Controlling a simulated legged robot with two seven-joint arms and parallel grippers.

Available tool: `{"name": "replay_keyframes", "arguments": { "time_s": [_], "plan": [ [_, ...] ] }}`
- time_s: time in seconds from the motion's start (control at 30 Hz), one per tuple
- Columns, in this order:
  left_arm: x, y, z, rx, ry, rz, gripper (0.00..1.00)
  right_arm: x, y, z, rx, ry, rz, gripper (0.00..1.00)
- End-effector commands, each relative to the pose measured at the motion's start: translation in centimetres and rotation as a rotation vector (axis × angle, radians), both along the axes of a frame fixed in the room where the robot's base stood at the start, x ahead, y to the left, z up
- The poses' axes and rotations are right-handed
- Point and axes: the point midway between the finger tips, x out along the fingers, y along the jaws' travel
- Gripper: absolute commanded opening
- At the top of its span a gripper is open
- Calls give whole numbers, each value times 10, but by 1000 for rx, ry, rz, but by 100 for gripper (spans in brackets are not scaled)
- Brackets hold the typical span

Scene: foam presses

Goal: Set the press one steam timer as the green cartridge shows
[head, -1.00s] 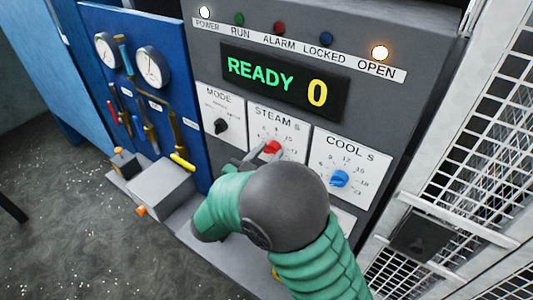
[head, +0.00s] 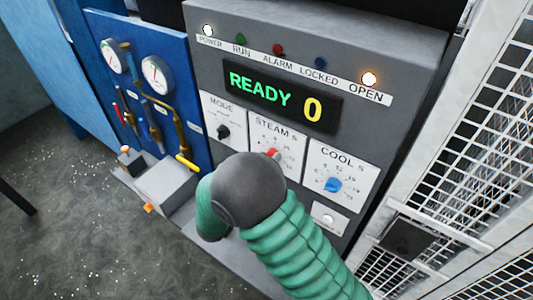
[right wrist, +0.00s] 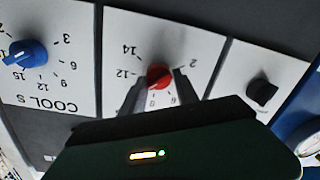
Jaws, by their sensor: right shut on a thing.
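The red steam timer knob (head: 272,154) sits on the white STEAM S dial plate (head: 291,148) of the grey press panel, between the MODE and COOL S plates. In the right wrist view the red knob (right wrist: 158,76) shows upside down, with numbers around it. My right gripper (right wrist: 160,80) is shut on this knob, one finger on each side. In the head view my green arm and grey wrist hide most of the gripper and the lower dial. I cannot read the exact setting. My left gripper and a green cartridge are not in view.
The display (head: 281,97) reads READY 0, and the OPEN lamp (head: 369,79) is lit. The blue COOL S knob (head: 332,184) and black MODE knob (head: 223,132) flank the dial. A blue gauge panel (head: 180,60) stands left, a white mesh guard (head: 490,150) right.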

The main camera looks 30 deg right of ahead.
Motion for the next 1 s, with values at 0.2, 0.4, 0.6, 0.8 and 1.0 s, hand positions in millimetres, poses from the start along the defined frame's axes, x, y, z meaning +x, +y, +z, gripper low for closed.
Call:
{"name": "replay_keyframes", "arguments": {
  "time_s": [0.2, 0.4, 0.6, 0.8, 1.0],
  "plan": [
    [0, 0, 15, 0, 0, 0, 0, 1, 0, 4, -39, 82, 1, 0],
    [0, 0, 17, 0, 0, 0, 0, 2, 0, 3, -52, 114, 0, 0],
    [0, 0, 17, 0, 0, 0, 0, 2, 0, 2, -54, 118, 0, 0],
    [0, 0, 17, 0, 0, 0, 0, 2, 0, 2, -54, 117, 1, 38],
    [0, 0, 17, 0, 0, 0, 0, 1, 0, 1, -53, 119, 1, 56]
  ]
}}
